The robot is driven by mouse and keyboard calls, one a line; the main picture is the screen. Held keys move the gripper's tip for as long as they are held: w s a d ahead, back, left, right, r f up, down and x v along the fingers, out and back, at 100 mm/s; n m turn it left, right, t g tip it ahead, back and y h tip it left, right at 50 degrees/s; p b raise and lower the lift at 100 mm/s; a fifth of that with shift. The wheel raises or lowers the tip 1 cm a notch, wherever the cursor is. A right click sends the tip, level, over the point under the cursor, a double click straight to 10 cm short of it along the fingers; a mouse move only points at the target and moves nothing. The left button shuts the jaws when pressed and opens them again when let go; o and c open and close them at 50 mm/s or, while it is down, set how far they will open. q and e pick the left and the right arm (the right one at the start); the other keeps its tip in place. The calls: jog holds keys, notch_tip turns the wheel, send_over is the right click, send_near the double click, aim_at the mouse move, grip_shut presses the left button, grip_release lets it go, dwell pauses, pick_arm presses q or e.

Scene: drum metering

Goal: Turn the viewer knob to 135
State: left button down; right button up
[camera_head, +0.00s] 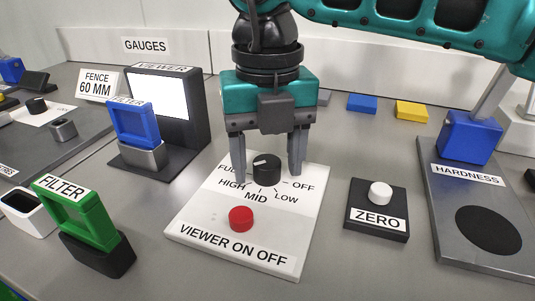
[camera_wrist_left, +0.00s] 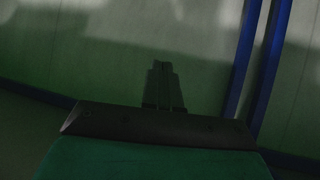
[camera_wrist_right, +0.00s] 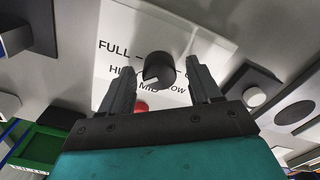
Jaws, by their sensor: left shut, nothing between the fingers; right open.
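The viewer knob (camera_head: 266,168) is a black round dial with a white mark, on a white panel (camera_head: 203,214) labelled FULL, HIGH, MID, LOW, OFF and VIEWER ON OFF. Its mark points up and to the left, near FULL. My right gripper (camera_head: 268,172) is open above the panel, one finger on each side of the knob. In the right wrist view the knob (camera_wrist_right: 160,69) shows between the open fingers (camera_wrist_right: 160,85); I cannot tell whether they touch it. My left gripper (camera_wrist_left: 163,85) is shut and empty, seen only in the left wrist view, away from the panel.
A red button (camera_head: 241,218) is on the same panel. The VIEWER box (camera_head: 184,110) with a lit screen stands left, with a blue filter (camera_head: 133,123) before it. A green filter (camera_head: 78,217) is front left. The ZERO block (camera_head: 377,211) and HARDNESS stand (camera_head: 442,214) are right.

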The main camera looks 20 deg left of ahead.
aim_at(267, 163)
pick_arm(q)
jog(key=r+p, duration=0.1)
jog(key=p, duration=0.1)
jog(key=a+p, duration=0.1)
jog(key=p, duration=0.1)
jog(key=shift+s+a+r, duration=0.15)
jog(key=shift+s+r, duration=0.05)
jog(key=shift+r, duration=0.2)
pick_arm(e)
notch_tip(267, 163, up, 13)
pick_arm(q)
jog(key=shift+y, duration=0.3)
